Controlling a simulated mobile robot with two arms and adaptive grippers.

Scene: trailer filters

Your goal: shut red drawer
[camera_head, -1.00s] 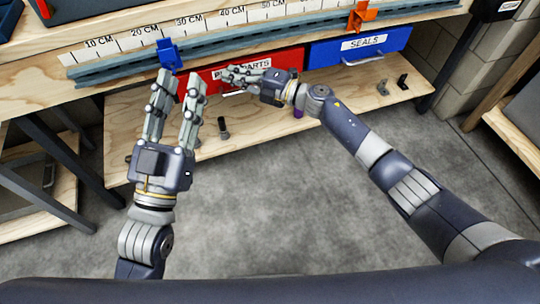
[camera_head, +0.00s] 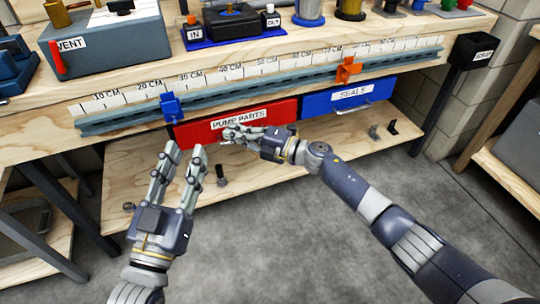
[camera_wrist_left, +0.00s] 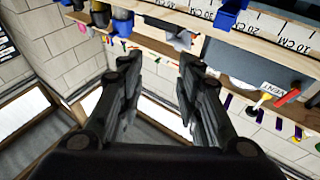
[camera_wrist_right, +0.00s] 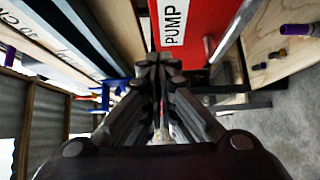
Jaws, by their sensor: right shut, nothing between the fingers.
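The red drawer (camera_head: 275,111), labelled PUMP PARTS, sits under the bench top, left of the blue drawer. Its front looks roughly in line with the blue one; I cannot tell whether a small gap remains behind it. My right gripper (camera_head: 228,134) is shut and empty, its fingers at the lower front of the red drawer, under the label; contact is unclear. The red front also shows close ahead in the right wrist view (camera_wrist_right: 206,22). My left gripper (camera_head: 184,150) is open and empty, below and left of the drawer. The drawer handle is hidden by my right fingers.
The blue SEALS drawer (camera_head: 350,97) is beside it. A rail with a blue clamp (camera_head: 171,107) and an orange clamp (camera_head: 348,70) runs above. The lower shelf (camera_head: 125,165) holds small loose parts. The floor in front is clear.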

